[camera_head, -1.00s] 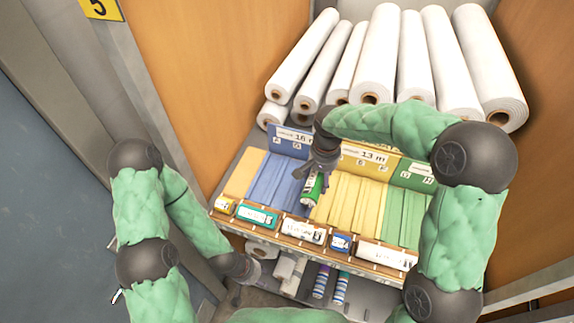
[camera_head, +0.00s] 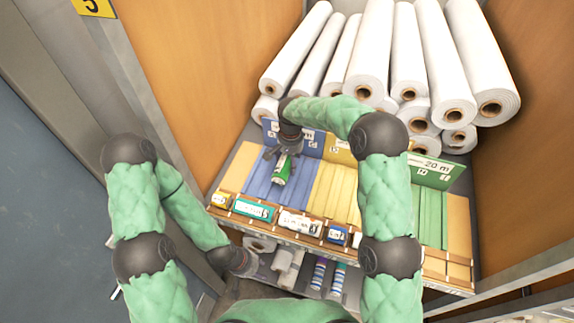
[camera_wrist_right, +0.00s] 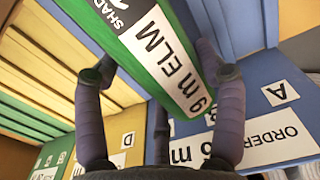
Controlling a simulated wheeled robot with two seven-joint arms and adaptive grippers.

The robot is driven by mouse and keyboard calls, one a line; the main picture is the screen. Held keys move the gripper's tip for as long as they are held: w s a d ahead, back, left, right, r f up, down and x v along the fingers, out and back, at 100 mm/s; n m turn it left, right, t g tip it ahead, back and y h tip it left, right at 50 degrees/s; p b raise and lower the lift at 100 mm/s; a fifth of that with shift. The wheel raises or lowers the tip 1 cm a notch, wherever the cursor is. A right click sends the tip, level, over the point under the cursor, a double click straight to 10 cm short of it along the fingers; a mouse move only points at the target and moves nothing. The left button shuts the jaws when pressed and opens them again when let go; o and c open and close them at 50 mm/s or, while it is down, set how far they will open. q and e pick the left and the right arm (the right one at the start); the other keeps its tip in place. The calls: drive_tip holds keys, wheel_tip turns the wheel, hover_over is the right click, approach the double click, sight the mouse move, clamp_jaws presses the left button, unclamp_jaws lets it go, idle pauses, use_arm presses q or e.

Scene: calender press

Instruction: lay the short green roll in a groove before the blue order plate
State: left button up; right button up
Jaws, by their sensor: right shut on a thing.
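The short green roll (camera_head: 283,173) with a white label is held in my right gripper (camera_head: 281,160), above the blue grooved section (camera_head: 262,186). The blue order plate (camera_head: 311,142) stands behind that section, partly hidden by my right arm. In the right wrist view the green roll (camera_wrist_right: 165,60) lies between the spread fingers, its label reading "9 m ELM". The blue order plate (camera_wrist_right: 268,110) is at the right there, with an "A" card. Whether the roll touches the grooves cannot be told. My left gripper (camera_head: 243,265) is low at the tray's front left; its fingers are unclear.
Yellow grooves (camera_head: 336,192) and green grooves (camera_head: 432,218) lie to the right. Several labelled small boxes, including a teal one (camera_head: 254,209), line the front ledge. White rolls (camera_head: 425,60) are stacked behind. Striped rolls (camera_head: 338,280) lie on a shelf below.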

drive_tip(key=shift+w+a+f, duration=0.25)
drive_tip(key=shift+w+f, duration=0.05)
drive_tip(key=shift+f, duration=0.2)
drive_tip(key=shift+w+a+f, duration=0.25)
drive_tip(key=shift+f, duration=0.2)
drive_tip(key=shift+w+f, duration=0.1)
drive_tip(key=shift+f, duration=1.45)
drive_tip(key=shift+f, duration=0.4)
drive_tip(key=shift+f+b, duration=0.25)
drive_tip(key=shift+b, duration=0.25)
drive_tip(key=o, duration=1.3)
